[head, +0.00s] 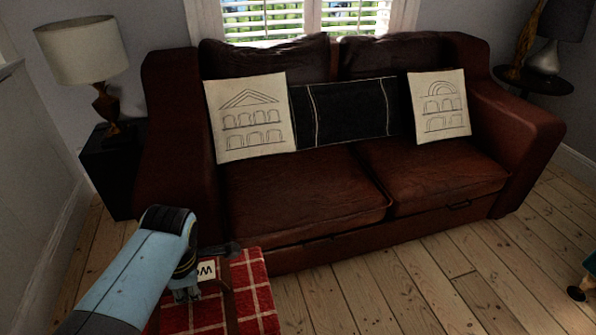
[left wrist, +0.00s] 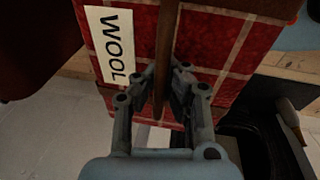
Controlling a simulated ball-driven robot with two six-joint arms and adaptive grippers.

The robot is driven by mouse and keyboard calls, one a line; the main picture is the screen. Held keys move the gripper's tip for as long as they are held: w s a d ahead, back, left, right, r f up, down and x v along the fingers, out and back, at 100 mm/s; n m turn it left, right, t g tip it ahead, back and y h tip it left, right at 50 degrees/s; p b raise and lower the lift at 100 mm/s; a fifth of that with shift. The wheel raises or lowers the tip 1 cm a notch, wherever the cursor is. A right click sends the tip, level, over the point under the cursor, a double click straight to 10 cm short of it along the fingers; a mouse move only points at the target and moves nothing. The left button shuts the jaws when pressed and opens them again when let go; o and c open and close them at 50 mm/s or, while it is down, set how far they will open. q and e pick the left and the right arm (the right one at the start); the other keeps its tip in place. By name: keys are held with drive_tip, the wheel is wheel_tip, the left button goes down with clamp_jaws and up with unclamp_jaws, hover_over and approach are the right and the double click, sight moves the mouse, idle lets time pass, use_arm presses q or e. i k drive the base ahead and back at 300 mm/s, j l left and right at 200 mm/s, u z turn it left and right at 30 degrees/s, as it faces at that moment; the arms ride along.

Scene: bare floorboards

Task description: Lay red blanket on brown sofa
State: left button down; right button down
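The red blanket (head: 254,289) is a folded bundle with white check lines, a brown strap and a white label reading "WOOL". It is low in the head view, in front of the brown sofa (head: 330,196), not on its seat. My left gripper (head: 190,290) is at the blanket. In the left wrist view the blanket (left wrist: 222,48) fills the top, and my left gripper (left wrist: 165,82) has its fingers closed in on both sides of the brown strap. The blanket's underside is hidden. My right gripper is not in view.
Two cream pillows (head: 250,115) (head: 440,105) and a black pillow (head: 345,112) lean on the sofa back. The front of both seat cushions is clear. A lamp (head: 85,50) on a black side table (head: 110,170) stands left. Bare floorboards (head: 440,285) lie at right.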

sight(292, 191)
drive_tip(key=i+l, duration=1.6)
drive_tip(key=i, duration=0.1)
